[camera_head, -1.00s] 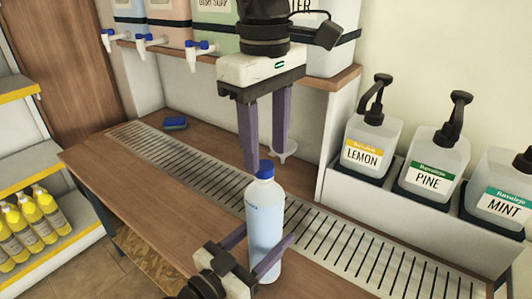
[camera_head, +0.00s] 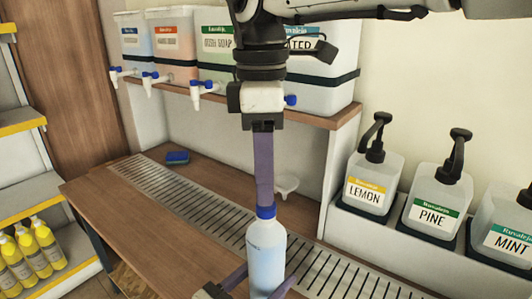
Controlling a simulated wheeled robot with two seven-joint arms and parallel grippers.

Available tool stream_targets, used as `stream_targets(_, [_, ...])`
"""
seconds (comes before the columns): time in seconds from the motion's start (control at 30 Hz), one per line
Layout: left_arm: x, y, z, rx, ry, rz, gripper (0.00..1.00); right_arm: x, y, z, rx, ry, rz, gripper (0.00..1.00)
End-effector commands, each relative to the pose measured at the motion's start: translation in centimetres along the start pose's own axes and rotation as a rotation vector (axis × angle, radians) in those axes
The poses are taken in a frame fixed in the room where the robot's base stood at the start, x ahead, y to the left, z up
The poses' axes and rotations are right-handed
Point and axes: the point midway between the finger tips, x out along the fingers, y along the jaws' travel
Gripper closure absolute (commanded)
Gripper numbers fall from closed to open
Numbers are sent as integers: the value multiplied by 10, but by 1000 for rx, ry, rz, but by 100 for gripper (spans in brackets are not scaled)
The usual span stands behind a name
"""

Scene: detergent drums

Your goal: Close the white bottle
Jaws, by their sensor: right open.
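The white bottle (camera_head: 266,255) stands upright in the lower middle, with a blue cap (camera_head: 266,212) on its top. My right gripper (camera_head: 265,203) comes down from above, its purple fingers seen edge-on and lined up as one. It is open, and its tips overlap the top of the cap in the picture; I cannot tell whether they touch it. My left gripper (camera_head: 262,286) is at the bottom edge, its purple fingers on both sides of the bottle's lower body, shut on it. Its base is partly cut off.
The bottle is over a wooden counter (camera_head: 146,229) with a slotted drain strip (camera_head: 185,196). A blue sponge (camera_head: 177,157) lies at the back. Pump bottles, including Lemon (camera_head: 372,185), stand in a rack at right. Tap drums (camera_head: 215,48) stand on a shelf behind. Yellow bottles (camera_head: 30,250) are at left.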

Motion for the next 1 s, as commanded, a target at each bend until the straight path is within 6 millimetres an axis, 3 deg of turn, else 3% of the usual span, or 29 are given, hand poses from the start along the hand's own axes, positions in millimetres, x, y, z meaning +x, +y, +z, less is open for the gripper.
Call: stream_targets(1.0, [0, 0, 0, 0, 0, 0, 100, -12, -5, -9, -2474, 13, -12, 58])
